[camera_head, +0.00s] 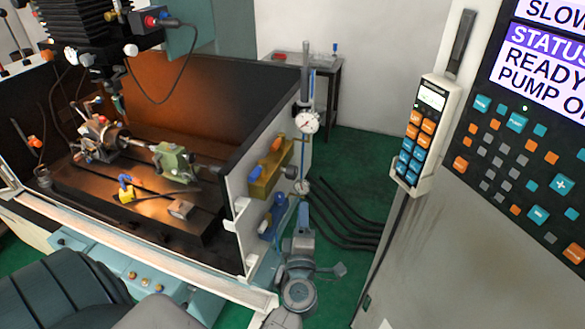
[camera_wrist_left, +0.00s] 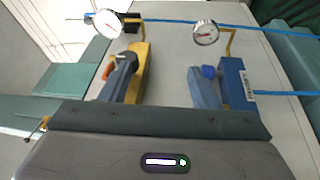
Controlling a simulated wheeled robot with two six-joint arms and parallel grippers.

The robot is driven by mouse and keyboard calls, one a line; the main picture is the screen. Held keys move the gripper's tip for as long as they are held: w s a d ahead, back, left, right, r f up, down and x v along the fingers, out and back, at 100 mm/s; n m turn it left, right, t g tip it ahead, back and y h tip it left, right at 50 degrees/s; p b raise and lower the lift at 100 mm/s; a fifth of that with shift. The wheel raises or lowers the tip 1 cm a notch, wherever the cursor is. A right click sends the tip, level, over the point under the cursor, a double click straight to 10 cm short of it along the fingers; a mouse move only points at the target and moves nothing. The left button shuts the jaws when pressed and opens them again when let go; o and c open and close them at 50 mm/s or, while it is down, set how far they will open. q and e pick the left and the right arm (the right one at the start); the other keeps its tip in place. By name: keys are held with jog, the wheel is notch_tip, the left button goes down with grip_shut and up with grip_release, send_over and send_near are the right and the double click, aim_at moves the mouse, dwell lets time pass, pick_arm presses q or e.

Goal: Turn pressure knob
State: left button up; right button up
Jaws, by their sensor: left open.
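A yellow regulator (camera_head: 262,183) with an orange knob (camera_head: 277,143) and a blue regulator (camera_head: 278,210) with a blue knob (camera_head: 265,227) sit on the machine's light side panel. Each has a round white dial gauge beside it. In the left wrist view the yellow regulator (camera_wrist_left: 138,62) is left of centre and the blue regulator (camera_wrist_left: 236,82) is right. My left gripper (camera_head: 303,214) is by the panel, close to the blue regulator. It is open; I see no object held. Its exact contact with either knob cannot be told. My right gripper is not in view.
The upper gauge (camera_head: 308,122) and lower gauge (camera_head: 303,187) stick out from the panel. A control cabinet (camera_head: 480,240) with a hanging keypad (camera_head: 420,130) stands at the right. Dark cables (camera_head: 345,215) cross the green floor between. The open machine bed (camera_head: 140,190) lies left.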

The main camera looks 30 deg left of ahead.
aim_at(292, 178)
pick_arm(q)
notch_tip(292, 178, up, 6)
jog(key=s+a+n+y, duration=0.1)
jog(key=a+n+y, duration=0.1)
jog(key=n, duration=0.1)
jog(key=shift+g+h, duration=0.3)
jog(key=p+x, duration=0.2)
jog(key=x, duration=0.2)
jog(key=p+x, duration=0.2)
jog(key=x, duration=0.3)
jog(key=shift+f, duration=0.25)
jog(key=shift+w+a+p, duration=0.3)
jog(key=shift+w+p, duration=0.05)
jog(key=shift+w, duration=0.15)
jog(key=c, duration=1)
